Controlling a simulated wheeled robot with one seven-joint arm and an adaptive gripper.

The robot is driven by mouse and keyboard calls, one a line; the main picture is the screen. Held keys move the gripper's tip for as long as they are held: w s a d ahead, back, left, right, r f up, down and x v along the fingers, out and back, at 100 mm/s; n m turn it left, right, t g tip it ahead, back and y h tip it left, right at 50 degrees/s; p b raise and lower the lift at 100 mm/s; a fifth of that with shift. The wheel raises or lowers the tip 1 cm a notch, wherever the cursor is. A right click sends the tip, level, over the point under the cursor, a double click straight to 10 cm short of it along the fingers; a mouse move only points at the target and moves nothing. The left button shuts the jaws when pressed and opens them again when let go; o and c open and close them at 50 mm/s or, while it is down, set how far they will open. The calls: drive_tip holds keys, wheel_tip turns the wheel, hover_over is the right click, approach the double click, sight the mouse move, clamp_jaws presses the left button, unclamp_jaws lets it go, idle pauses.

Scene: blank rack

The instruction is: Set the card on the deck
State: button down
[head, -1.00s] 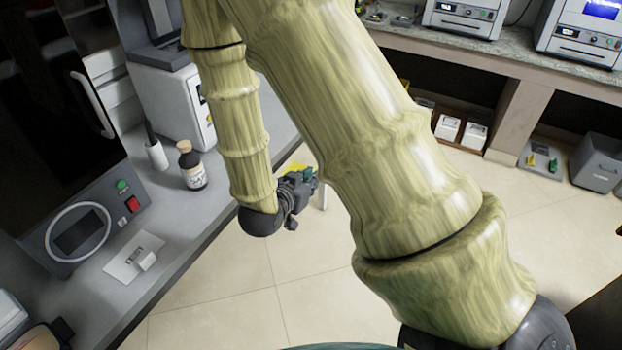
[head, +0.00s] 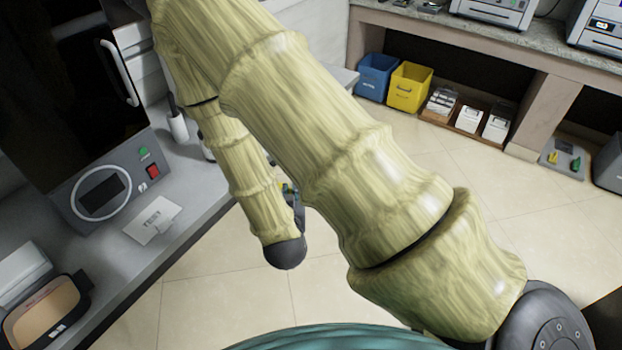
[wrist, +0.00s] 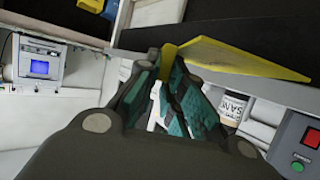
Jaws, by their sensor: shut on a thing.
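My gripper (wrist: 167,62) is shut on a thin yellow card (wrist: 242,58). The card sticks out to the right from between the fingertips in the wrist view. In the head view my gripper (head: 291,192) is mostly hidden behind my arm, off the near side of the grey bench (head: 190,205) and over the floor. I cannot tell which surface is the deck.
A labelled bottle (wrist: 235,108) shows beyond my fingers. Blue (head: 376,77) and yellow (head: 409,87) bins stand under the far counter. The middle floor is clear.

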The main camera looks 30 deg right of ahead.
drive_tip(key=w+a+f+n+t+y, duration=0.2)
drive_tip(key=a+f+n+y, duration=0.4)
drive_tip(key=a, duration=0.4)
drive_tip(key=shift+w+a+f+n+y, duration=0.3)
drive_tip(key=shift+w+a+f+y, duration=0.1)
drive_tip(key=shift+f+y, duration=0.3)
drive_tip(key=shift+f, duration=0.1)
drive_tip(key=shift+d, duration=0.1)
